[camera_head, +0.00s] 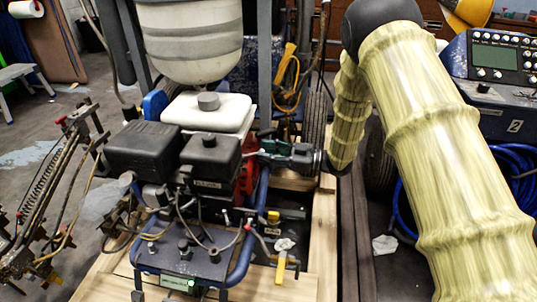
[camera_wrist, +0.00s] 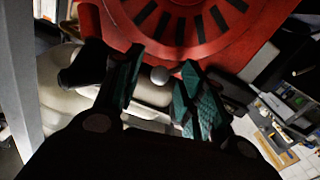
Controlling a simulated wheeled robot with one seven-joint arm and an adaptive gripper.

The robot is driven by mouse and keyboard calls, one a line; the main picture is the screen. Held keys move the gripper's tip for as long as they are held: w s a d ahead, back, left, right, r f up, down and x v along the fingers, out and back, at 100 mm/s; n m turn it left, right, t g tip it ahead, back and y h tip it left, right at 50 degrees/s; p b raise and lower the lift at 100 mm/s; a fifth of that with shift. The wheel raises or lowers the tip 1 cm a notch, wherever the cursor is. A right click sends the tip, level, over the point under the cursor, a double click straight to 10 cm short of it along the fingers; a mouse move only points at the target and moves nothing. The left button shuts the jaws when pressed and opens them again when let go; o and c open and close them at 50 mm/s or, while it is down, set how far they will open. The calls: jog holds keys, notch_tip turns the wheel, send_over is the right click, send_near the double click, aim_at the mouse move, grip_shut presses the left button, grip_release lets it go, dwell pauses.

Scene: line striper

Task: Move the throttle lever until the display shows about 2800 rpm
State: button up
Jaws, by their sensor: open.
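The engine (camera_head: 205,160) stands on a blue-framed cart, with a red housing (camera_wrist: 190,30) in the wrist view. A pale round knob (camera_wrist: 160,75), seemingly the end of the throttle lever, shows between my fingers in the wrist view; its shaft is hidden. My gripper (camera_head: 262,151) reaches in from the right to the engine's right side, with its teal-padded fingers (camera_wrist: 160,82) open on both sides of the knob. I cannot tell whether either finger touches it. The small greenish display (camera_head: 178,283) is at the cart's front; its figures are too small to read.
A white tank (camera_head: 200,106) sits behind the engine, under a larger hopper (camera_head: 190,40). A yellow-handled valve (camera_head: 281,268) is at the cart's front right. A spring-loaded linkage (camera_head: 45,190) is at the left. A blue console (camera_head: 500,80) stands at the right, beyond my arm.

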grip_shut()
jog(key=shift+s+m+t+h+p, duration=0.6)
jog(key=shift+m+t+p, duration=0.25)
jog(key=shift+t, duration=0.3)
jog(key=shift+s+m+t+h+p, duration=0.45)
jog(key=shift+s+m+t+p, duration=0.15)
jog(key=shift+m+t+p, duration=0.4)
jog(key=shift+s+m+t+h+p, duration=0.6)
jog(key=shift+t+p, duration=0.2)
jog(key=shift+t, duration=0.45)
grip_release()
